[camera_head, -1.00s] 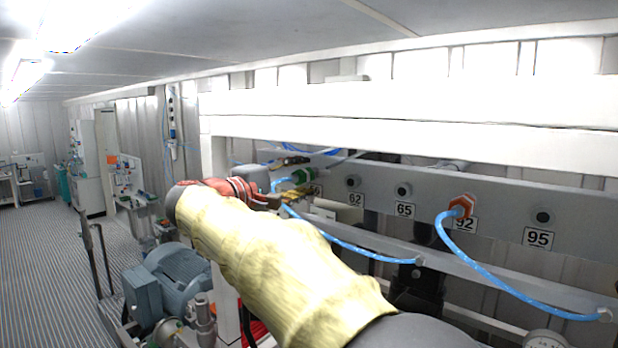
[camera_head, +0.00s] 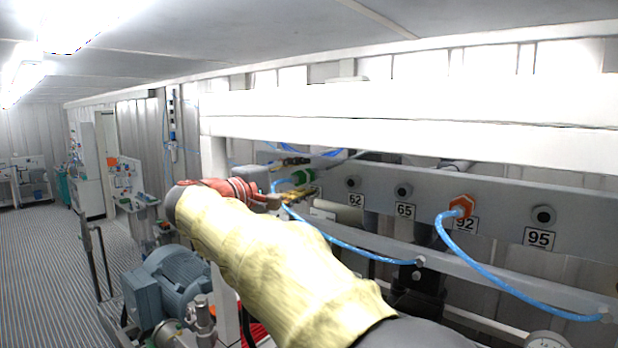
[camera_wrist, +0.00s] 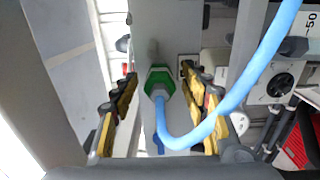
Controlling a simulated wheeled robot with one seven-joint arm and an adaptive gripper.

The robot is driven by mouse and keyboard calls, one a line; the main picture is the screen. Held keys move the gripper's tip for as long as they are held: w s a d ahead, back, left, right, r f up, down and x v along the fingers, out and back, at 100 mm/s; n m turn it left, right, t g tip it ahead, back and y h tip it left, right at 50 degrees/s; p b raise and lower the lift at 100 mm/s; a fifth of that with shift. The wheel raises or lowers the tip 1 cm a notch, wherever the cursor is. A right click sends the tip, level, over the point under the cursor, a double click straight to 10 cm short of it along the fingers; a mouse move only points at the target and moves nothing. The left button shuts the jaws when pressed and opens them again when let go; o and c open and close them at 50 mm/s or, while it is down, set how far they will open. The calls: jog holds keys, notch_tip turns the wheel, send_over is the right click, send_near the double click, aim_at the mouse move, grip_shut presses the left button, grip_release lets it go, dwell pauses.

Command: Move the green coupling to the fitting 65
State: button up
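The green coupling (camera_head: 302,176) sits on the grey panel, left of fitting 62, with a blue hose running from it. In the wrist view the green coupling (camera_wrist: 159,80) lies between the yellow-padded fingers of my gripper (camera_wrist: 158,76). Gaps show on both sides of it, so the fingers are open around it and not pressed on it. In the head view my gripper (camera_head: 291,177) reaches the panel at the coupling. Fitting 65 (camera_head: 403,191) is a bare dark round port above its label, further right on the panel.
Fitting 62 (camera_head: 353,183) is bare and lies between the coupling and fitting 65. An orange coupling (camera_head: 461,206) with a blue hose sits at 92. Fitting 95 (camera_head: 543,215) is bare. A white beam (camera_head: 400,135) runs above the panel; a rail with hoses lies below.

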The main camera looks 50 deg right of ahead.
aim_at(292, 180)
jog(key=shift+c, duration=1.2)
grip_shut()
jog(key=shift+f, duration=0.1)
jog(key=shift+a, duration=0.15)
jog(key=shift+s+a+b, duration=0.15)
jog(key=shift+a+b, duration=0.15)
jog(key=shift+a, duration=1.15)
jog(key=shift+s+a+b, duration=0.1)
jog(key=shift+a+b, duration=0.2)
jog(key=shift+a, duration=1.1)
